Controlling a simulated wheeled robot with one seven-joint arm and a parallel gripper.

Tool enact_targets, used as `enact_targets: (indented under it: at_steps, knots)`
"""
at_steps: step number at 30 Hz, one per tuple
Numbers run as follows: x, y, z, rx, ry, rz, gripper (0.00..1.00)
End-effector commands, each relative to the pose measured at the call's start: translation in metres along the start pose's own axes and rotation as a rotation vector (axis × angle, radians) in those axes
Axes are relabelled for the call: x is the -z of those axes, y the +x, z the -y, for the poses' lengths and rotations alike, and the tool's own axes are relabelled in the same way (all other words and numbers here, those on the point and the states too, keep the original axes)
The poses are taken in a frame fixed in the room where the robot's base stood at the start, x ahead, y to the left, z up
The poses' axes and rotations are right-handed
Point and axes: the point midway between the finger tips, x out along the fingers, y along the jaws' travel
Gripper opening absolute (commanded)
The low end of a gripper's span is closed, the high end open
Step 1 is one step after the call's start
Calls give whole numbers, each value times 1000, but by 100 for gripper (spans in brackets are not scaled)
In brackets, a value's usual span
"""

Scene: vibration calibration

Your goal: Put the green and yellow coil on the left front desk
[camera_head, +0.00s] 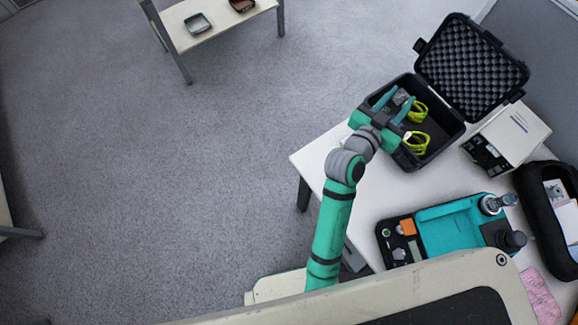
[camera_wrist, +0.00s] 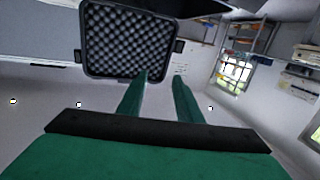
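Two green and yellow coils lie in the open black case on the near desk: an upper coil (camera_head: 418,112) and a lower coil (camera_head: 416,143). My gripper (camera_head: 398,100) is over the left part of the case, left of the upper coil. Its two teal fingers are apart with nothing visible between them. The wrist view also shows the spread fingers of my gripper (camera_wrist: 160,76), with the case's foam-lined lid (camera_wrist: 125,42) beyond them; no coil shows there. Another desk (camera_head: 208,30) stands at the far upper left.
The far desk carries a grey tray (camera_head: 198,23) and a brown tray (camera_head: 242,5). Right of the case (camera_head: 455,128) is a white device (camera_head: 515,132). A teal tool tray (camera_head: 450,228) and a black bag (camera_head: 548,215) are nearer. Open carpet lies between the desks.

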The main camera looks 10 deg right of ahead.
Motion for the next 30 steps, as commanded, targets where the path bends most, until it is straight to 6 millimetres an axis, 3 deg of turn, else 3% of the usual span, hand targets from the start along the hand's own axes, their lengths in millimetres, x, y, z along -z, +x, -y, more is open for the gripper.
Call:
enact_targets:
  at_steps: [8,18,24,30]
  knots:
    - [-60,-80,44,320,-212,-14,32]
    - [-127,-220,65,665,-299,20,32]
    - [-145,-311,59,813,-265,57,32]
    - [-142,-391,46,897,-185,98,32]
